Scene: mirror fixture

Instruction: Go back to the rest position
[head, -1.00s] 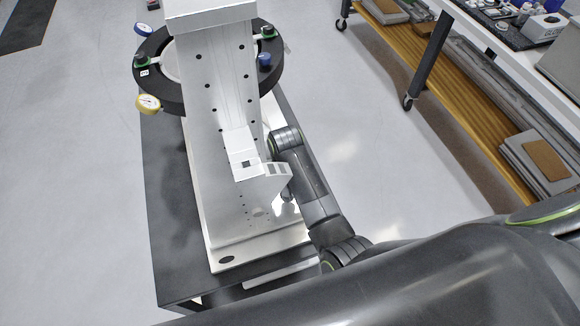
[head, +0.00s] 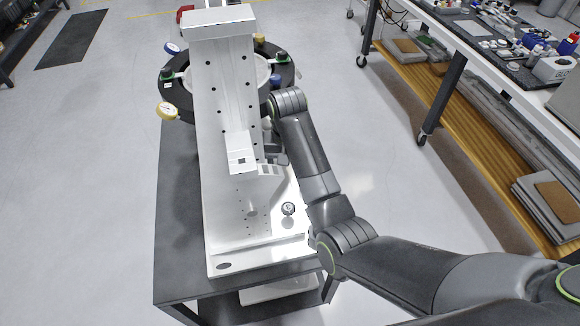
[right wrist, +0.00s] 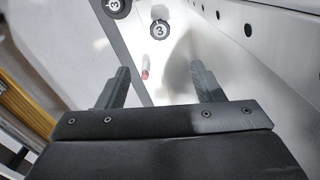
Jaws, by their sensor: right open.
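The mirror fixture (head: 228,100) is a tall white metal column with rows of holes, standing on a white base plate (head: 240,262). My right arm reaches in from the right, and its wrist is beside the column's right face. In the right wrist view my right gripper (right wrist: 160,75) is open, with its two dark fingers apart and nothing between the tips. In the head view its fingers are largely hidden behind the wrist and column. A round numbered knob (right wrist: 159,29) shows beyond the fingers. My left gripper is not in view.
A black ring (head: 178,90) with coloured knobs and dials surrounds the column's upper part. The fixture stands on a dark cart (head: 178,200). A bench (head: 480,52) with a wooden lower shelf (head: 470,145) is at right. Open floor lies left. A small red-tipped object (right wrist: 146,66) is beyond the fingers.

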